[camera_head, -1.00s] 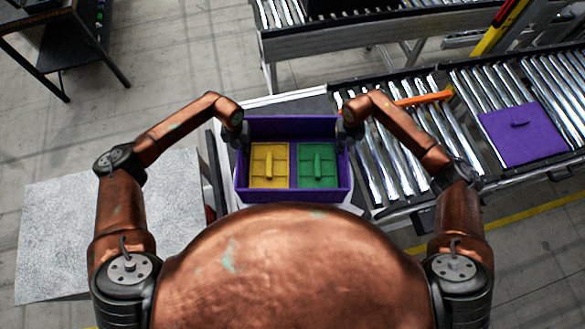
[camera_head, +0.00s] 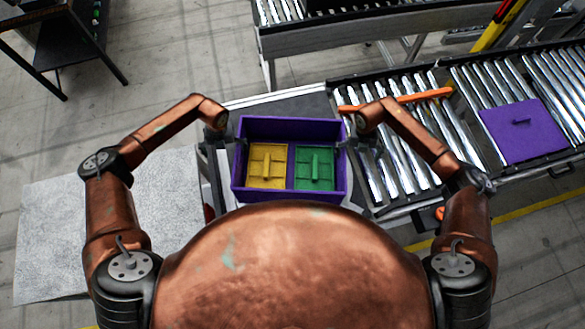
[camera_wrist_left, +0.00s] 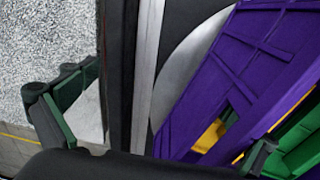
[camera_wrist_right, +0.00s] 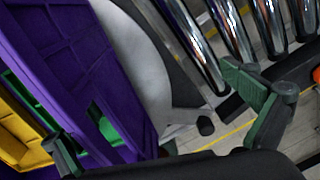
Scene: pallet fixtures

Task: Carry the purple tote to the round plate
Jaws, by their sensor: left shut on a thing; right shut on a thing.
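The purple tote (camera_head: 291,195) stands upright, with a yellow block (camera_head: 267,167) and a green block (camera_head: 315,168) side by side inside. Part of the pale round plate (camera_wrist_left: 185,75) shows beneath the tote in the left wrist view, and also in the right wrist view (camera_wrist_right: 145,60). I cannot tell whether the tote rests on it. My left gripper (camera_wrist_left: 160,135) is at the tote's left wall, its fingers spread wide. My right gripper (camera_wrist_right: 165,135) is at the right wall, fingers also spread wide. Neither outer finger touches the tote. The fingertips are barely visible in the head view.
A roller conveyor (camera_head: 400,150) runs to the right, with an orange bar (camera_head: 400,100) across it and a flat purple lid (camera_head: 522,130) farther right. Another conveyor (camera_head: 370,30) stands behind. A pale speckled surface (camera_head: 110,220) is at left.

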